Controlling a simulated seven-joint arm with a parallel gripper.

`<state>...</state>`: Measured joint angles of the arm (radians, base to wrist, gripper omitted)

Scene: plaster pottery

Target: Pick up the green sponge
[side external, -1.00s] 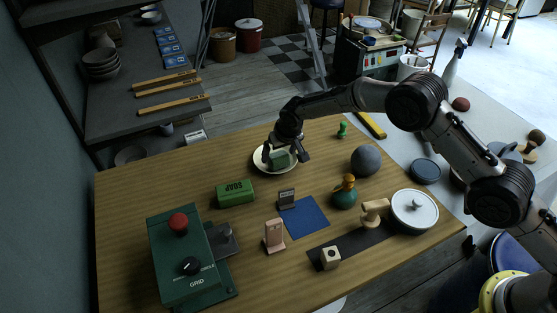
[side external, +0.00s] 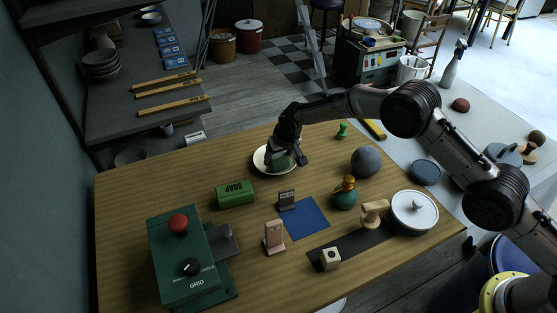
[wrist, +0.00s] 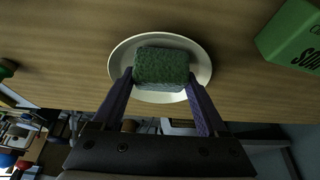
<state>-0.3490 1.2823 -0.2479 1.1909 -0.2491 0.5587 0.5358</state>
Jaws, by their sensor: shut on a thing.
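The green sponge (wrist: 161,66) is a rectangular block with a darker green top and a greyish lower side. In the wrist view it sits between the two fingers of my gripper (wrist: 160,80), over a white plate (wrist: 202,60). My gripper is shut on it, with a finger at each side. In the side view my gripper (side external: 285,158) is over the plate (side external: 259,164), and the sponge (side external: 281,161) is partly hidden by the fingers. I cannot tell for certain how far the sponge is above the plate.
A green soap box (side external: 235,193) lies left of the plate. A green control box (side external: 182,262) is at the front left.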

